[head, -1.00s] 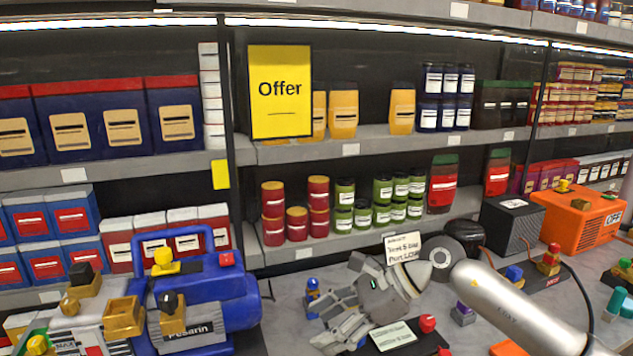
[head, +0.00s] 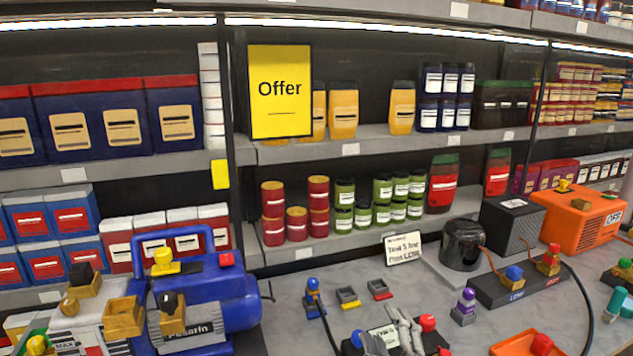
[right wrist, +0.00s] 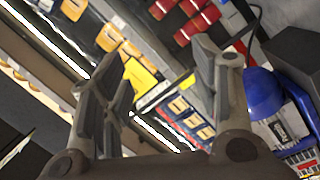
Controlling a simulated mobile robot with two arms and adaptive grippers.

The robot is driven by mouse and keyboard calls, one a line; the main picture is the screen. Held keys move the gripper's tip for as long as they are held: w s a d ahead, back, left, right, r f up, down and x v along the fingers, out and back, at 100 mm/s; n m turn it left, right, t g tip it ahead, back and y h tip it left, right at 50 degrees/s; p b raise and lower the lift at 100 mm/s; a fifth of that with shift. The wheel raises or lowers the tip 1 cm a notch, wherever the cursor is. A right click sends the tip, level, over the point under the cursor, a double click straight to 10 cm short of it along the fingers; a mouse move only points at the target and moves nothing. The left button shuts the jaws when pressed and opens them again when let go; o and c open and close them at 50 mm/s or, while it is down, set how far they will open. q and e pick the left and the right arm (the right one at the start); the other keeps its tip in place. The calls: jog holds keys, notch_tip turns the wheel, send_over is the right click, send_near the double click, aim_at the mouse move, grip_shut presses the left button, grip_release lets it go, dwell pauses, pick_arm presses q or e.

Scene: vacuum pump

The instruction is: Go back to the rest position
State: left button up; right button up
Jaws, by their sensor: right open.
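My right gripper (head: 396,332) shows only partly at the bottom edge of the head view, its grey fingers in front of a dark panel with a white label. In the right wrist view my right gripper (right wrist: 155,65) has its fingers spread wide, with nothing between them. The rest of my right arm is out of the head view. My left gripper is in neither view now.
A blue vacuum pump (head: 215,295) stands at the left of the grey counter. A black pot (head: 462,245), an orange machine (head: 580,218) and an orange tray (head: 515,345) are at the right. Stocked shelves (head: 400,140) stand behind. The counter's middle has some free room.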

jog(key=s+d+f+m+g+h, duration=0.1)
jog(key=s+d+f+m+g, duration=0.1)
jog(key=s+f, duration=0.1)
jog(key=s+d+f+m+g+h, duration=0.1)
jog(key=s+d+f+m+g, duration=0.1)
jog(key=f, duration=0.4)
jog(key=s+d+f+m+g+h, duration=0.1)
jog(key=s+d+f+m+g, duration=0.1)
jog(key=s+f, duration=0.2)
jog(key=shift+s+f+m+g, duration=0.3)
jog(key=shift+s+f+m, duration=0.05)
jog(key=shift+s+m, duration=0.1)
jog(key=s+d+f+m+g, duration=0.15)
jog(key=s+f+g, duration=0.3)
jog(key=s, duration=0.45)
jog(key=s+f+m+g, duration=0.35)
jog(key=s+f, duration=0.25)
jog(key=s, duration=0.4)
notch_tip(320, 180, down, 30)
jog(key=s+g+b, duration=0.1)
jog(key=b, duration=0.4)
jog(key=s+d+f+b, duration=0.1)
jog(key=s+f+b, duration=0.1)
jog(key=s+f, duration=0.6)
jog(key=s+d+f+n+g+b, duration=0.1)
jog(key=s+d+f+b, duration=0.1)
jog(key=s+f, duration=0.7)
notch_tip(320, 180, down, 3)
jog(key=shift+f+b, duration=0.2)
jog(key=shift+b, duration=0.25)
